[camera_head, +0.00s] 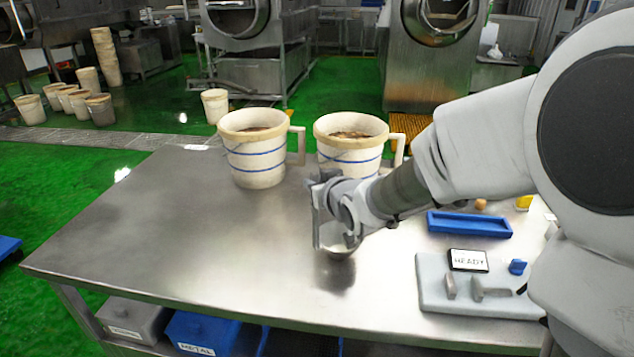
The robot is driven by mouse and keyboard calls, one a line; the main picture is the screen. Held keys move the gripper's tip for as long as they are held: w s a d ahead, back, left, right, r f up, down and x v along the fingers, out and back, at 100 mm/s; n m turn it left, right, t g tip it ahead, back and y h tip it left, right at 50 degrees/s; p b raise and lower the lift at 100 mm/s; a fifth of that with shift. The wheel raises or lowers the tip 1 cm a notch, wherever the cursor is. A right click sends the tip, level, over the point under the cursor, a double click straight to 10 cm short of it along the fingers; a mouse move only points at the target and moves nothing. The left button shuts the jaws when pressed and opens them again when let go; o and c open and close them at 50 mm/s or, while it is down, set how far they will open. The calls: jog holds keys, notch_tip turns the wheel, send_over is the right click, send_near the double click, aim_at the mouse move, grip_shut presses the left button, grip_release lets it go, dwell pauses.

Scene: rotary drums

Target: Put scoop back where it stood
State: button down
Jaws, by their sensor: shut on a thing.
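My gripper (326,212) reaches in from the right and hangs over the middle of the steel table (180,230). It is shut on the scoop (338,247), a small rounded metal bowl with a pale inside. The scoop is low, just above or touching the table top; I cannot tell which. Its handle is mostly hidden by my gripper.
Two cream mugs with blue bands, one at the left (256,150) and one at the right (350,135), stand behind my gripper. A blue tray (468,224) and a grey board (432,290) with a sign (468,260) lie at the right. The table's left half is clear.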

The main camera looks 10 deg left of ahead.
jog(key=shift+f+b, duration=0.5)
jog(key=shift+f, duration=0.1)
dwell(0.3)
grip_release()
dwell(0.5)
jog(key=p+v, duration=0.3)
jog(key=v, duration=0.6)
dwell(0.6)
